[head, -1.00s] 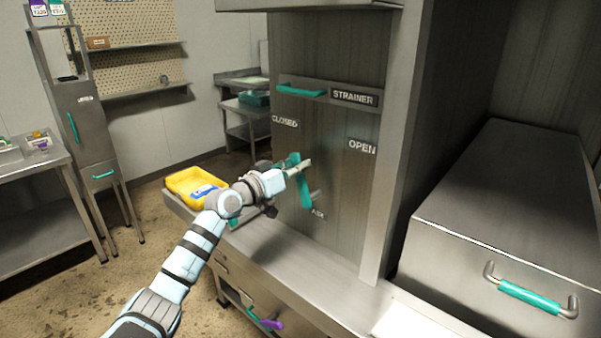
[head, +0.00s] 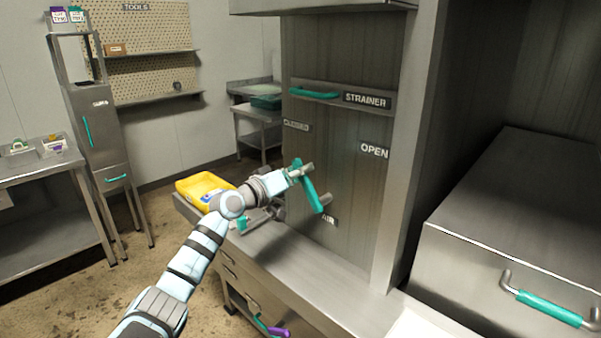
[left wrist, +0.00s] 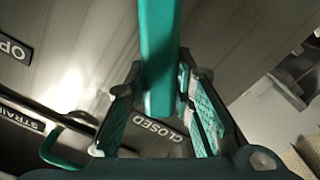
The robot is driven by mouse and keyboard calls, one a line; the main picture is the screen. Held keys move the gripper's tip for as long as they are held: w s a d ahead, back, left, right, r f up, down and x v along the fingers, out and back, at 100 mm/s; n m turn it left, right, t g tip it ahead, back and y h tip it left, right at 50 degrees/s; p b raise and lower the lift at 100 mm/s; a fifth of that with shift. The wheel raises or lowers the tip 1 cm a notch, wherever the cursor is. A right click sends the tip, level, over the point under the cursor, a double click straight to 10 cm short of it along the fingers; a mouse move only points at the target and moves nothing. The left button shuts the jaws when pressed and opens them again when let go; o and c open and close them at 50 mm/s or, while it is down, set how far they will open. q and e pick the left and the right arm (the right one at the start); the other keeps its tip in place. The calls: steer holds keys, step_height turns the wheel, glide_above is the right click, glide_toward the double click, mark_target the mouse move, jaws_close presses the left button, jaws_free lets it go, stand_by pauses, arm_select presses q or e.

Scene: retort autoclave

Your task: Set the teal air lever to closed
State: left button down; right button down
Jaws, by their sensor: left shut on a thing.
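The teal air lever (head: 313,193) is on the steel front panel, just above the AIR label (head: 329,220). It leans with its upper end to the left, on the side of the CLOSED label (head: 296,125); the OPEN label (head: 374,151) is to the right. My left gripper (head: 298,173) is shut on the lever near its upper end. In the left wrist view the teal lever (left wrist: 160,55) runs between the fingers of my left gripper (left wrist: 165,112), with the CLOSED label (left wrist: 158,128) behind. My right gripper is not in view.
A teal strainer handle (head: 314,93) sits above the lever, beside the STRAINER label (head: 367,100). A large steel box (head: 520,215) with a teal handle is at the right.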

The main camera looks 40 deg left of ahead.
arm_select(q)
steer(key=c, duration=1.4)
jaws_free()
steer(key=shift+f, duration=0.2)
steer(key=shift+o, duration=0.2)
steer(key=shift+s, duration=0.1)
steer(key=s+a, duration=0.1)
steer(key=s, duration=0.6)
steer(key=shift+s, duration=0.1)
